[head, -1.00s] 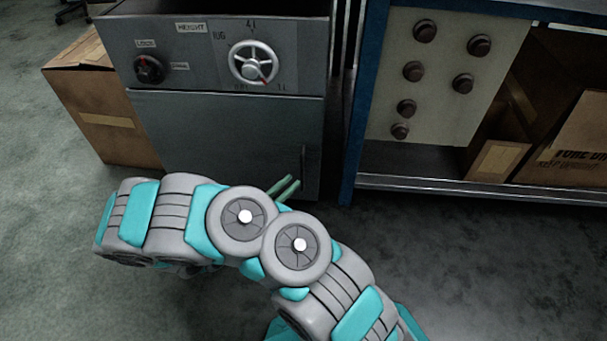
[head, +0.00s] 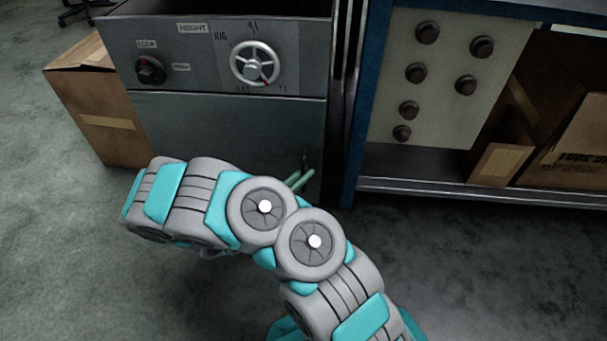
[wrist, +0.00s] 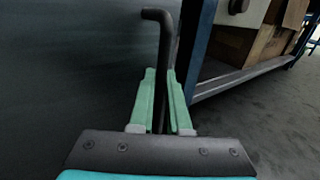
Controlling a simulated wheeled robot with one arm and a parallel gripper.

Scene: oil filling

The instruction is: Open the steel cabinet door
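The grey steel cabinet (head: 225,120) stands at upper left of centre in the head view, with its flat door below the control panel. The door looks closed. A dark bent bar handle (wrist: 162,45) stands at the door's right side in the wrist view; it also shows dimly in the head view (head: 305,158). My gripper (wrist: 161,75) has two green fingers, one on each side of the handle bar. The fingers are apart, with the bar between them; firm contact is not visible. In the head view my arm covers the lower part of the door.
A blue-framed workbench (head: 352,150) with a pegged panel (head: 440,100) stands close on the right, its post near the handle. Cardboard boxes sit left of the cabinet (head: 105,120) and under the bench (head: 580,140). The floor in front is clear.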

